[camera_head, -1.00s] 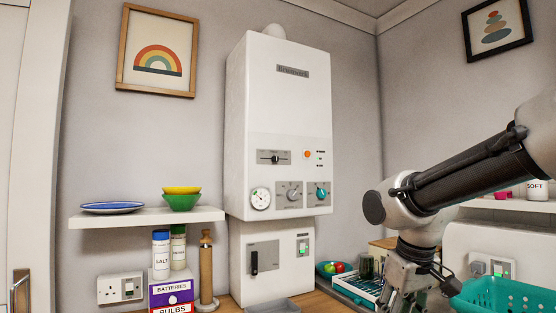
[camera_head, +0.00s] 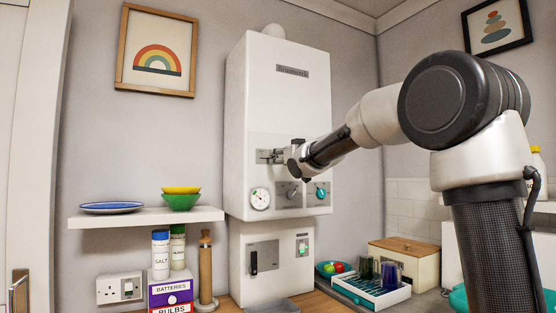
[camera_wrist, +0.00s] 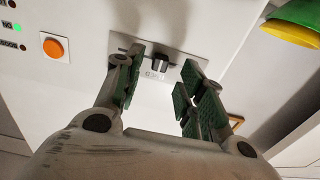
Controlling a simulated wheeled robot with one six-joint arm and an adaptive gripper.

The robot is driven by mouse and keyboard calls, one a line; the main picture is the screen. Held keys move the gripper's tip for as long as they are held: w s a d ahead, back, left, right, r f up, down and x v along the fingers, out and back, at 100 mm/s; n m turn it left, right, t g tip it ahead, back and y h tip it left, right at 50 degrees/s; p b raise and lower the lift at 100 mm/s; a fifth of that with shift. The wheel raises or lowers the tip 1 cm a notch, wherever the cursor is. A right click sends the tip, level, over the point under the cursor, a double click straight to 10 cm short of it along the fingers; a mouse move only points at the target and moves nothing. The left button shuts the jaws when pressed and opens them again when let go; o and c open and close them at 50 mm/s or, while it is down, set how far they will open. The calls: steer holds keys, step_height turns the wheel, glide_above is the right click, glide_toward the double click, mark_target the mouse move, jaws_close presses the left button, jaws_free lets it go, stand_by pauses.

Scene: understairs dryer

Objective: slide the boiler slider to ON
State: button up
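The white boiler (camera_head: 288,100) hangs on the wall. Its slider panel (camera_head: 262,156) is partly hidden behind my gripper (camera_head: 280,157) in the head view. In the wrist view, which looks turned over, the grey slider plate (camera_wrist: 186,61) carries a dark slider knob (camera_wrist: 160,63) near the middle of its track. My gripper (camera_wrist: 163,88) is open and empty, with green-padded fingers spread on either side of the knob in that view. Contact with the knob cannot be made out. The lettering by the slider is too small to read.
An orange button (camera_wrist: 53,47) and a green light sit beside the slider. Dials (camera_head: 290,193) lie below it. A shelf (camera_head: 145,218) with a plate and bowls is at left. A lower switch box (camera_head: 272,275) and a tray of cups (camera_head: 372,291) stand below.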

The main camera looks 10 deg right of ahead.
steer(key=x, duration=0.2)
steer(key=shift+w, duration=0.35)
jaws_close()
